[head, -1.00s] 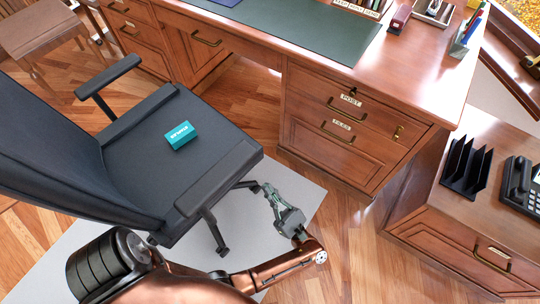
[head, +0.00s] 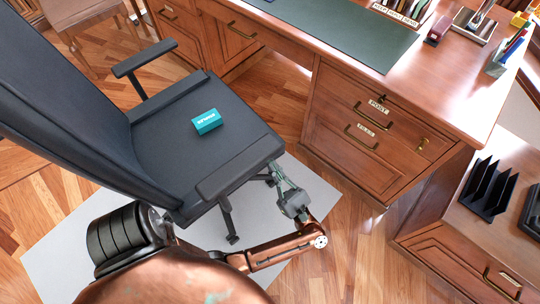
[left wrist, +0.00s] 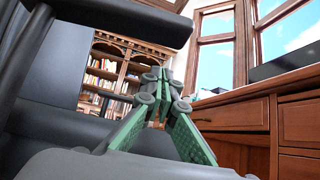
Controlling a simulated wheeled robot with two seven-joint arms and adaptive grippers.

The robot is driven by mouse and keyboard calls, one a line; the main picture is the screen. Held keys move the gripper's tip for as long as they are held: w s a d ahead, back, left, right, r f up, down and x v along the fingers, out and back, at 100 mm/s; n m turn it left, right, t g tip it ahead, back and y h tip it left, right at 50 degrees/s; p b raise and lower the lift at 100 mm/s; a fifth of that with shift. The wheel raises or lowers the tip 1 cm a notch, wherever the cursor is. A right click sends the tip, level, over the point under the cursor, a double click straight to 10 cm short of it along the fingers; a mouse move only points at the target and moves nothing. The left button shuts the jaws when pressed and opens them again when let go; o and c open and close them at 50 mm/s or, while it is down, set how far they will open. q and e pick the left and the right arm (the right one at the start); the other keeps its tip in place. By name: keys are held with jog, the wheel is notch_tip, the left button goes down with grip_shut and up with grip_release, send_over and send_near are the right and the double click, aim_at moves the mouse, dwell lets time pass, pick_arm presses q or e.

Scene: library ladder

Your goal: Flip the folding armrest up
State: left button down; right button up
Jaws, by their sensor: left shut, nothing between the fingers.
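The dark grey office chair stands at the left in the head view. Its near armrest pad (head: 240,168) lies level along the near side of the seat (head: 170,150). The far armrest (head: 145,57) is also level, on a post. My left gripper (head: 276,172) is shut and empty, close by the front end of the near armrest, partly hidden at its tips; contact cannot be told. In the left wrist view, its green-sided fingers (left wrist: 160,90) meet, and a dark armrest pad (left wrist: 130,15) passes above them. My right gripper is out of view.
A teal box (head: 207,121) lies on the seat. The wooden desk (head: 360,130) stands right of the chair, with a side cabinet (head: 450,250) bearing a black file rack (head: 487,187). A grey mat (head: 60,250) and open wooden floor lie around the chair.

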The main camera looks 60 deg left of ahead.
aim_at(270, 156)
pick_arm(q)
jog(key=shift+a+r, duration=0.25)
jog(key=shift+r, duration=0.7)
jog(key=shift+a+r, duration=0.3)
jog(key=shift+r, duration=0.6)
jog(key=shift+a+r, duration=0.25)
jog(key=shift+r, duration=0.7)
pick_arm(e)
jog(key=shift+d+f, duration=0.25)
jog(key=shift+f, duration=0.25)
